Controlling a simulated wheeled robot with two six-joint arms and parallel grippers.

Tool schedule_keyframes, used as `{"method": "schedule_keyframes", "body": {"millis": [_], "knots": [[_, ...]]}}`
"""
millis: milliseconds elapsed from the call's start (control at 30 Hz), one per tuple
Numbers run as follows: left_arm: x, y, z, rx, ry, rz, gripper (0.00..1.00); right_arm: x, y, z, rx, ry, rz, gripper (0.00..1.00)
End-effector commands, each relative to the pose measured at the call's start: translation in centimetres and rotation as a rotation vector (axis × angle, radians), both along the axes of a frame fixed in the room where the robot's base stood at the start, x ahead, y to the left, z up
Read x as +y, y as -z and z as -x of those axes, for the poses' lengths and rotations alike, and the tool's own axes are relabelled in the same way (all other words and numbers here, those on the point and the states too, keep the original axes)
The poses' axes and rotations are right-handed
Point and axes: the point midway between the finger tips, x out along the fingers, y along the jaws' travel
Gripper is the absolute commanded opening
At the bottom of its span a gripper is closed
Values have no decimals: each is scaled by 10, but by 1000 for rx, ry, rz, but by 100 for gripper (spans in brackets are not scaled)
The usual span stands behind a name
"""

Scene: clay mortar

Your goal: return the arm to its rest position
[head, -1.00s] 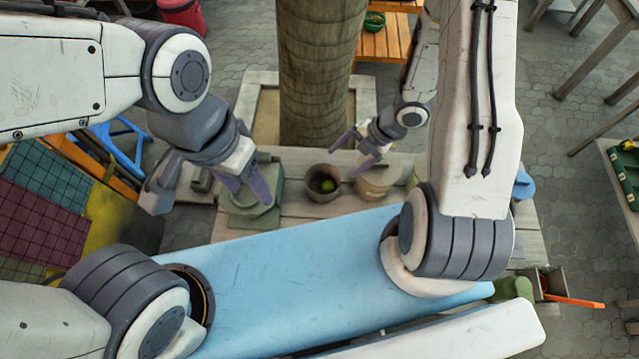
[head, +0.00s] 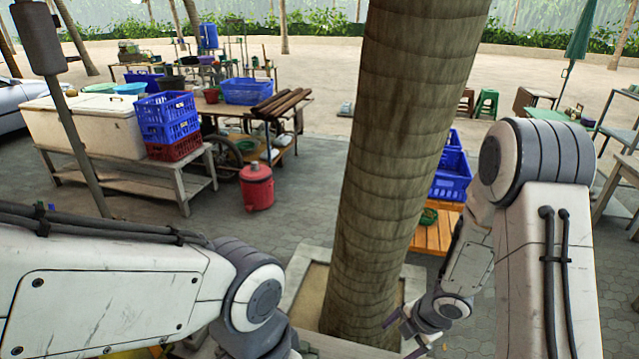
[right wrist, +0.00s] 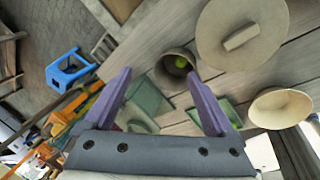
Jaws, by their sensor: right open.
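My right gripper (head: 403,335) hangs at the bottom edge of the head view, just right of the tree trunk. In the right wrist view my right gripper (right wrist: 160,98) has its two purple fingers wide apart with nothing held between them. A dark clay mortar (right wrist: 163,66) with something green inside stands on the wooden table beyond the fingertips, apart from them. A round lid with a bar handle (right wrist: 222,58) lies to its right. My left arm shows at the lower left of the head view, but its gripper is out of the picture.
A grey-green object (right wrist: 148,97) stands near the mortar, and a pale bowl (right wrist: 280,108) is at the right. A blue stool (right wrist: 68,70) is on the paving. The thick tree trunk (head: 395,170) rises between my arms.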

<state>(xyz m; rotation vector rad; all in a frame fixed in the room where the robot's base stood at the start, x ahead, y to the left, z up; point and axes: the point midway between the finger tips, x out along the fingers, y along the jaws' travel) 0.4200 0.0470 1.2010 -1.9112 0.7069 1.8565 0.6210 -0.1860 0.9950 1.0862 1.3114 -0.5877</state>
Motion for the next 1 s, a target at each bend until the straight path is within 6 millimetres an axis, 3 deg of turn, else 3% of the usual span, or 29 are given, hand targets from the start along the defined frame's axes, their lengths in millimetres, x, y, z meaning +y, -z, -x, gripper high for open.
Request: {"method": "schedule_keyframes", "body": {"millis": [33,133,267,367,500,700,833,1000], "knots": [[0,9,0,0,0,0,57,6,-13,-10,-23,85,47,90],[0,17,0,0,-1,0,57,16,-42,-15,-41,301,105,90],[0,27,0,0,-1,0,57,37,-77,0,-45,585,115,90],[0,35,0,0,-2,0,57,58,-100,27,-18,796,83,90],[0,46,0,0,-2,0,57,91,-122,83,86,1060,16,90],[0,55,0,0,-3,0,57,126,-141,164,295,1299,-42,90],[0,57,0,0,-3,0,57,136,-147,193,380,1361,-45,90],[0,57,0,0,-3,0,57,138,-149,202,409,1382,-42,90]]}}
